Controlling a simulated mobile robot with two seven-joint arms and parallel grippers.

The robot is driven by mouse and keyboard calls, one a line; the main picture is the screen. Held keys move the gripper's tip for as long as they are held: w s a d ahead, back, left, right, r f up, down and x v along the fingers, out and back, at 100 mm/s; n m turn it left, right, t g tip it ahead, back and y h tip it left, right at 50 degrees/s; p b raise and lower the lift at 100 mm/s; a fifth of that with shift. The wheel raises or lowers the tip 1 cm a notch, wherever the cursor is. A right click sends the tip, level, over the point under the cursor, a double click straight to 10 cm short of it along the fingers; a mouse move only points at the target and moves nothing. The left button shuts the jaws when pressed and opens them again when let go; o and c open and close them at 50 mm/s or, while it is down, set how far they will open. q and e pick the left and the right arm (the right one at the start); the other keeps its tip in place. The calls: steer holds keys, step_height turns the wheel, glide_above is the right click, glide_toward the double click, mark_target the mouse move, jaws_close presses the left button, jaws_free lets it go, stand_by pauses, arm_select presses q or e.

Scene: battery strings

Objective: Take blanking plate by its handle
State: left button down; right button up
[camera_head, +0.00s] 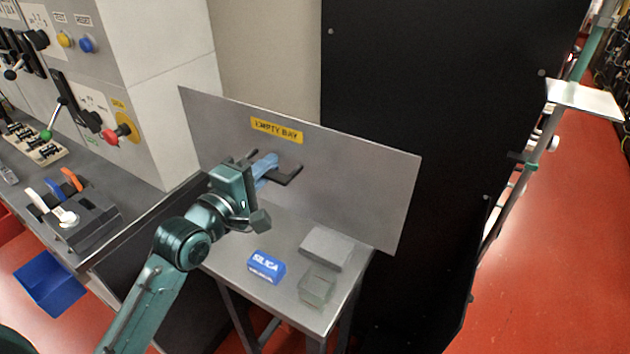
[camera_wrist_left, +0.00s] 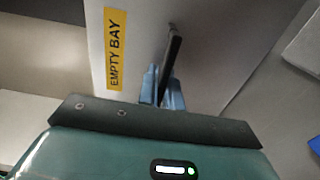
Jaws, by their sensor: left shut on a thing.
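The blanking plate (camera_head: 350,170) is a wide grey metal sheet with a yellow "EMPTY BAY" label (camera_head: 277,130). In the head view it stands upright, slightly tilted in the picture, at the back of the small grey table. Its black handle (camera_head: 288,175) sticks out below the label. My left gripper (camera_head: 268,168) has its blue fingers shut on the handle. In the left wrist view the fingers (camera_wrist_left: 163,88) close around the dark handle bar (camera_wrist_left: 173,55), beside the label (camera_wrist_left: 116,50). The wrist hides part of the plate's lower left. My right gripper is not in view.
On the small table (camera_head: 240,262) lie a blue "SILICA" box (camera_head: 266,266), a grey block (camera_head: 326,248) and a clear box (camera_head: 316,288). A control panel (camera_head: 75,110) with levers stands at left. A black cabinet side (camera_head: 440,110) rises behind. Red floor (camera_head: 565,230) is open at right.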

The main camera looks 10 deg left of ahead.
arm_select(q)
steer(key=shift+r+v, duration=0.2)
steer(key=shift+v, duration=2.05)
